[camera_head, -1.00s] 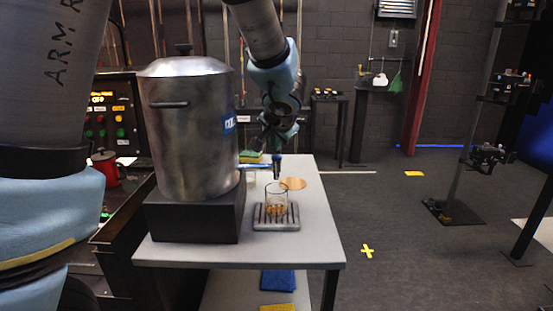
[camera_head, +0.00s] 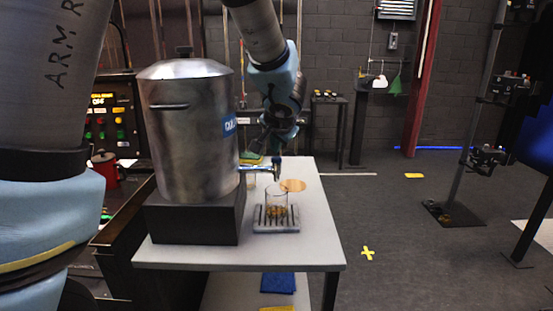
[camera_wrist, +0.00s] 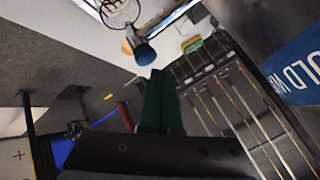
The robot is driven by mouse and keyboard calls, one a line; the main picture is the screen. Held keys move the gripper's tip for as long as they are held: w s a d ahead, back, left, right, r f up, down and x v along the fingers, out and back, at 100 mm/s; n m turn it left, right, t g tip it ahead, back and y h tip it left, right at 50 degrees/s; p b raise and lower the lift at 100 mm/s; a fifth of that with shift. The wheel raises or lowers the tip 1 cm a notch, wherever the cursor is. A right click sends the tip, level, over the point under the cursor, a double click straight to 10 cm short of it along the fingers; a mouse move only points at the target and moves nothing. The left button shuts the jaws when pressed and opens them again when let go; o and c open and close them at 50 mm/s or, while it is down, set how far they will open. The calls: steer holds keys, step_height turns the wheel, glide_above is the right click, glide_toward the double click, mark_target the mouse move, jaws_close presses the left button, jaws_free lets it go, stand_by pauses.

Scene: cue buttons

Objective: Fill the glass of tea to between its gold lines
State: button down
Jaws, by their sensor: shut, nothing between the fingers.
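The glass (camera_head: 277,203) stands upright on a slotted drip tray (camera_head: 276,226), below the urn's tap (camera_head: 277,172). A shallow layer of amber tea shows in its bottom; I cannot make out the gold lines. The metal urn (camera_head: 188,130) stands on a dark block at the left. In the wrist view the tap's blue end (camera_wrist: 145,53) and the glass rim (camera_wrist: 119,12) show near the top. My gripper (camera_head: 273,150) is behind and above the tap. Its dark fingers (camera_wrist: 163,82) are shut and empty, apart from the blue end in the wrist view.
A green and yellow sponge (camera_wrist: 192,44) lies farther back. A second small glass (camera_head: 251,180) is partly hidden beside the urn. The table's right side (camera_head: 318,225) is clear.

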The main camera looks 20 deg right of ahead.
mark_target(276, 160)
steer(key=shift+f+b, duration=1)
steer(key=shift+b, duration=0.55)
stand_by(1.3)
steer(key=shift+r, duration=0.15)
stand_by(1.9)
steer(key=shift+r+p, duration=0.7)
steer(key=shift+r, duration=0.2)
steer(key=shift+r, duration=0.1)
step_height(276, 160, up, 5)
steer(key=p, duration=0.3)
stand_by(0.4)
